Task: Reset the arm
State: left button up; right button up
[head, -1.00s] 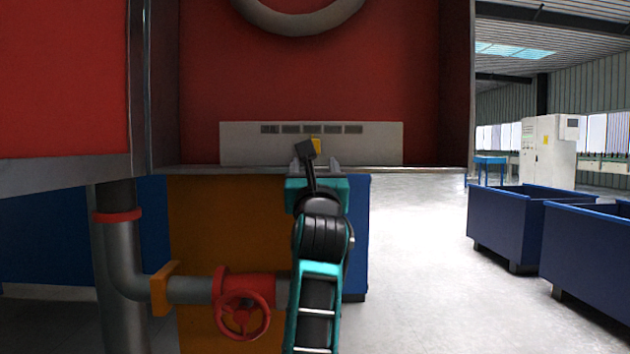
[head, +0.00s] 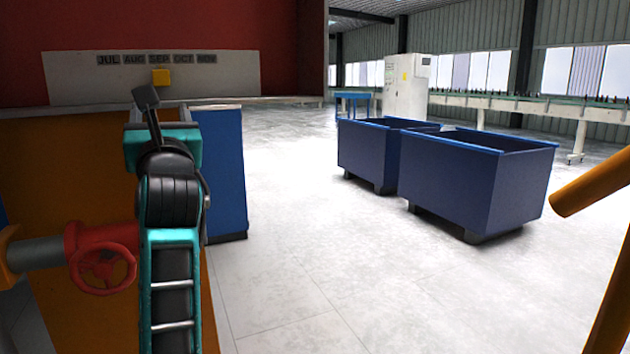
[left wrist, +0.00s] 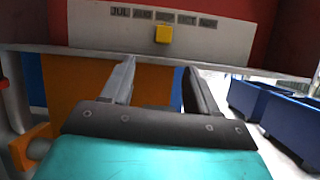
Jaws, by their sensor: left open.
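My left arm, black and teal, comes up from the bottom of the head view. Its left gripper (head: 162,114) points away toward a grey month panel (head: 75,78), with its two fingers apart and nothing seen between them. The left wrist view shows the open fingers (left wrist: 158,70) below the panel. A yellow knob (head: 160,76) sits on the panel near SEP; it also shows in the left wrist view (left wrist: 163,34), beyond and above the fingertips, apart from them. My right gripper is out of view.
A red valve wheel (head: 103,267) on a pipe stands close left of my arm. A blue panel (head: 222,170) is just right of it. Two blue bins (head: 475,188) stand farther right. The pale floor (head: 300,240) between is clear. An orange bar (head: 592,182) enters at the right edge.

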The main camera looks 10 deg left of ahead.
pick_arm(q)
jog(key=s+d+f+m+t+h+p, duration=0.1)
jog(key=s+d+f+m+h+p, duration=0.2)
jog(key=f+m, duration=0.6)
jog(key=s+d+f+m+t+h+p, duration=0.1)
jog(key=d+f+m+h, duration=0.2)
jog(key=f+m+h, duration=0.55)
jog(key=s+d+f+m+h+p, duration=0.1)
jog(key=s+d+f+m+p, duration=0.25)
jog(key=m, duration=0.95)
jog(key=s+d+f+m+g+h+p, duration=0.1)
jog(key=s+f+m+g, duration=0.4)
jog(key=f, duration=0.7)
jog(key=s+d+f+m+g+h+p, duration=0.1)
jog(key=s+f+m+g, duration=0.4)
jog(key=s+f+m, duration=0.4)
jog(key=s+f, duration=0.3)
jog(key=f, duration=0.1)
jog(key=shift+s+d+p, duration=0.35)
jog(key=shift+s+p, duration=0.05)
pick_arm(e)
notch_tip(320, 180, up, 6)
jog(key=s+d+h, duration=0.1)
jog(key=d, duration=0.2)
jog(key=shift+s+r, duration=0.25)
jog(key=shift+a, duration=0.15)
pick_arm(q)
jog(key=shift+c, duration=0.4)
